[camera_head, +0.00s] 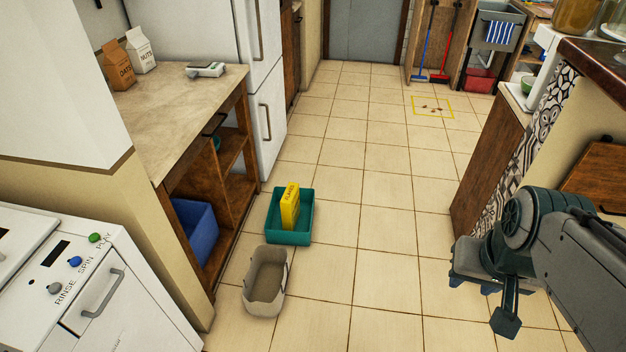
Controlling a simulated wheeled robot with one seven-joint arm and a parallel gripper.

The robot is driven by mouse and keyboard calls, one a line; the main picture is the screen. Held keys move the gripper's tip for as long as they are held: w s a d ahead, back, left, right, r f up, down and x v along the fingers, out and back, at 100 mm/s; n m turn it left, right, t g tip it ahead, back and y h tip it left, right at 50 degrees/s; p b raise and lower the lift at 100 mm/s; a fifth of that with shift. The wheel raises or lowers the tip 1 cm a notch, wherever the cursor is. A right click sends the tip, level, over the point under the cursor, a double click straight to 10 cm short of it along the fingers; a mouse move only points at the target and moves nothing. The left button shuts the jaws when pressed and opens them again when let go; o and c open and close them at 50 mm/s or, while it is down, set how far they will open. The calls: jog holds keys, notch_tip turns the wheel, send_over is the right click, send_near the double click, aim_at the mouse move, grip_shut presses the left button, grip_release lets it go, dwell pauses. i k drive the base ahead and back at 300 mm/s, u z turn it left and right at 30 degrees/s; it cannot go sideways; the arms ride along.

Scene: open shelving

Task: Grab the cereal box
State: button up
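The cereal box (290,206) is a yellow upright box with "FLAKES" lettering on its top. It stands tilted slightly inside a teal bin (304,238) on the tiled floor, and its lower part is hidden by the bin's wall. My gripper (484,290) hangs at the lower right, well apart from the box and bin, over the floor. It is dark and seen from above, partly hidden by my own wrist, so its opening is not clear. Nothing is seen held in it.
A beige bin (250,301) stands just in front of the teal bin. A wooden counter (170,110) with open shelves, holding a blue bin (195,232), lies left. A white appliance (60,280) is at lower left. Tiled floor is clear between the bins and right-hand cabinet (492,170).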

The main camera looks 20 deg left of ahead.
aim_at(290, 203)
jog(key=z, duration=0.15)
jog(key=i, duration=1.4)
jog(key=u, duration=0.5)
jog(key=i, duration=1.25)
jog(key=u, duration=1.65)
jog(key=i, duration=0.65)
jog(key=u, duration=0.5)
